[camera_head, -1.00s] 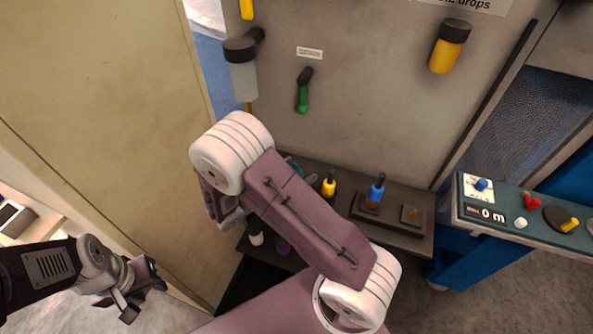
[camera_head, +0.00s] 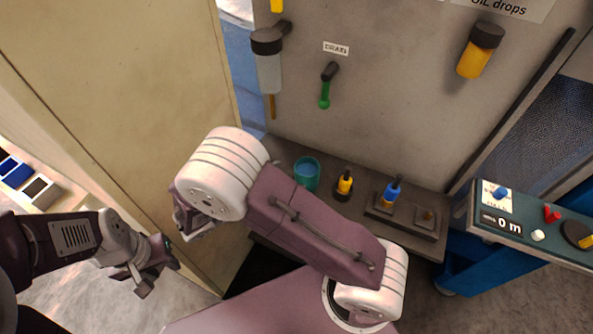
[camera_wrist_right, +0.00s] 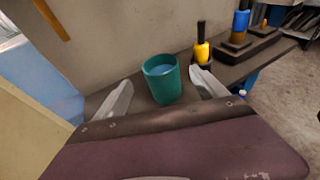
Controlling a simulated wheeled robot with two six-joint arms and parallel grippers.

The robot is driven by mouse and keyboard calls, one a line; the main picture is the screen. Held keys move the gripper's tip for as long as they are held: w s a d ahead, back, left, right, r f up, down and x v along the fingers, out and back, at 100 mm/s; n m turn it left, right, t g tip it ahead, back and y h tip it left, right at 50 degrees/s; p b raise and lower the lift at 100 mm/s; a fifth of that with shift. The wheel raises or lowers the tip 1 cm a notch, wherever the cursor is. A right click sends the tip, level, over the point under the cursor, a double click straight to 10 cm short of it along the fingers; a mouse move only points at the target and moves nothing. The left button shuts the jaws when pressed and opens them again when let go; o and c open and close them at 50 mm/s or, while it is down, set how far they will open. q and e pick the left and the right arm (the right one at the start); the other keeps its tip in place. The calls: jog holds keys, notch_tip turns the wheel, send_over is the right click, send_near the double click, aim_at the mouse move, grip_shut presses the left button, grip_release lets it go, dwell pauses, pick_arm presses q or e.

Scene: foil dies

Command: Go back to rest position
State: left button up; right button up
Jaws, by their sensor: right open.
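My right arm crosses the middle of the head view, and its gripper is mostly hidden behind the white wrist joint. In the right wrist view my right gripper (camera_wrist_right: 161,76) is open, with two pale fingers apart and nothing held. A teal cup (camera_wrist_right: 161,80) shows beyond and between the fingertips; in the head view the cup (camera_head: 306,174) stands on the dark shelf, apart from the gripper. My left gripper (camera_head: 152,266) is at the lower left of the head view, over the floor and away from the shelf; its finger opening is unclear.
The dark shelf (camera_head: 425,248) also bears a yellow bottle (camera_head: 344,184) and a blue-topped item (camera_head: 391,191). A green-handled lever (camera_head: 325,92) and an amber container (camera_head: 480,50) are on the grey panel. A control desk (camera_head: 510,226) stands right. A tan panel (camera_head: 110,110) is left.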

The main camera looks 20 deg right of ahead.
jog(key=shift+s+a+r, duration=0.1)
jog(key=shift+a, duration=0.15)
jog(key=shift+d, duration=0.1)
